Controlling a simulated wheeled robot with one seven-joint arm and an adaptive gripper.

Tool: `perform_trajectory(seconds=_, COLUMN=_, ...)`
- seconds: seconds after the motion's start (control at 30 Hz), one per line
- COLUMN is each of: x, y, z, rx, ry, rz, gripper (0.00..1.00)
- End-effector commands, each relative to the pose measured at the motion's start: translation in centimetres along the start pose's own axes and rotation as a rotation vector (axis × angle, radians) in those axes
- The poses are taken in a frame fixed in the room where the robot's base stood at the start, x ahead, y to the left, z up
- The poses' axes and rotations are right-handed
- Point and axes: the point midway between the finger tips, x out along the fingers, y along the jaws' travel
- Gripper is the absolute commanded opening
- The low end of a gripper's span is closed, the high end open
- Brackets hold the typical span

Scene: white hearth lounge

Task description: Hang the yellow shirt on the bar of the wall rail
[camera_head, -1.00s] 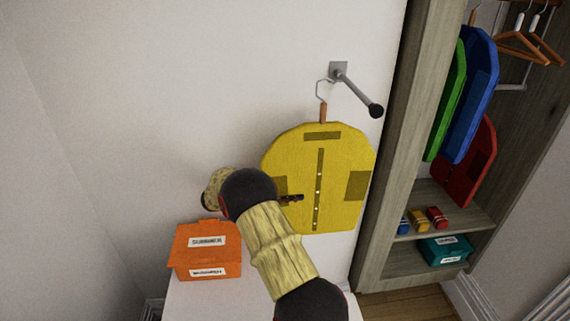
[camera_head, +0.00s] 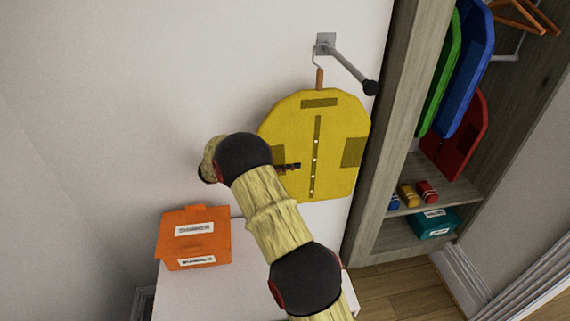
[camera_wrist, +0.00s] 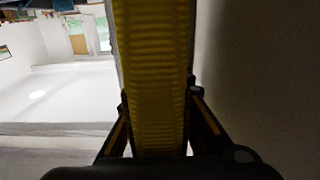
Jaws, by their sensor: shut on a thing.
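The yellow shirt (camera_head: 335,120), a flat panel on a hanger with a wooden neck (camera_head: 320,78) and wire hook, is upright against the white wall in the head view. The hook's top is close to the wall-end of the wall rail's bar (camera_head: 350,68); I cannot tell whether it rests on it. The bar juts from a square wall plate (camera_head: 325,42) and ends in a dark knob. My gripper (camera_head: 294,167) is at the shirt's left side, partly hidden by my arm. In the wrist view my gripper (camera_wrist: 158,125) is shut on the yellow shirt (camera_wrist: 153,70), which fills the middle.
An orange box (camera_head: 194,237) stands on a white surface (camera_head: 255,262) at lower left. An open wardrobe (camera_head: 370,190) on the right holds green (camera_head: 440,75), blue (camera_head: 468,70) and red (camera_head: 462,135) shirts, small rolled items and a teal box (camera_head: 433,223).

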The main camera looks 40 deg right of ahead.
Motion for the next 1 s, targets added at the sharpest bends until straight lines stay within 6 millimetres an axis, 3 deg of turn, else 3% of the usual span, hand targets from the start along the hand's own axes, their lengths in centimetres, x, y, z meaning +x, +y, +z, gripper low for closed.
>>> perform_trajectory(seconds=0.67, x=4.9, y=0.0, z=0.0, rx=0.002, ry=0.000, rz=0.000, gripper=0.00)
perform_trajectory(seconds=1.0, x=4.9, y=0.0, z=1.4, rx=0.001, ry=0.000, rz=-0.001, gripper=0.00)
